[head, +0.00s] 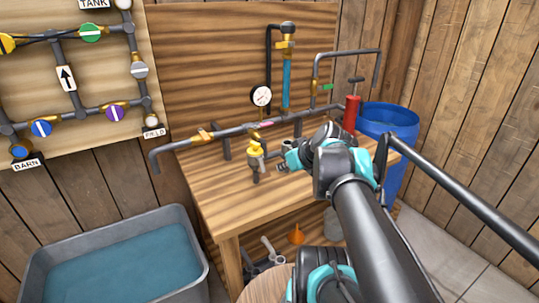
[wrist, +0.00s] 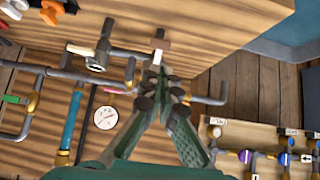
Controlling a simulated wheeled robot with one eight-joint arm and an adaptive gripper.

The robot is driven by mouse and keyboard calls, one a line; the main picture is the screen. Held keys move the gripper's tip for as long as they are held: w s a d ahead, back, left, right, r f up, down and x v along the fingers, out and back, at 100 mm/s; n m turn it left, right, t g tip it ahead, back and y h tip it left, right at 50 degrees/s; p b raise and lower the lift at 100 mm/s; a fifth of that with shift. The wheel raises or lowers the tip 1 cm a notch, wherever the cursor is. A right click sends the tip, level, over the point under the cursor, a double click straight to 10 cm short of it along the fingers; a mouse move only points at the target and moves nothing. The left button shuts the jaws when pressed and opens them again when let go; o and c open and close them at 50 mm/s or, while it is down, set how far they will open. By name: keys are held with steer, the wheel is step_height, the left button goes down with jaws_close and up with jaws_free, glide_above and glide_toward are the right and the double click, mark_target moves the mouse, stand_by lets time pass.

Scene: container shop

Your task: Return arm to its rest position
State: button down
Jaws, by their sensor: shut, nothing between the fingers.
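My gripper (wrist: 158,78) is shut and empty in the wrist view, its two green fingers meeting at the tips. It appears above the wooden workbench (wrist: 230,20) and its pipework. In the head view my arm reaches in from the lower right, over the right part of the workbench (head: 215,205). The gripper's fingers are mostly hidden or too small to make out there.
A water-filled grey trough (head: 190,213) stands at lower left. A blue barrel (head: 400,118) and red pump (head: 351,113) are behind my arm. A pressure gauge (head: 261,96) and pipes rise from the bench. A valve board (head: 100,75) hangs at upper left.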

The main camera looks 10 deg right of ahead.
mark_target(265, 173)
steer(key=shift+f, duration=0.1)
stand_by(0.3)
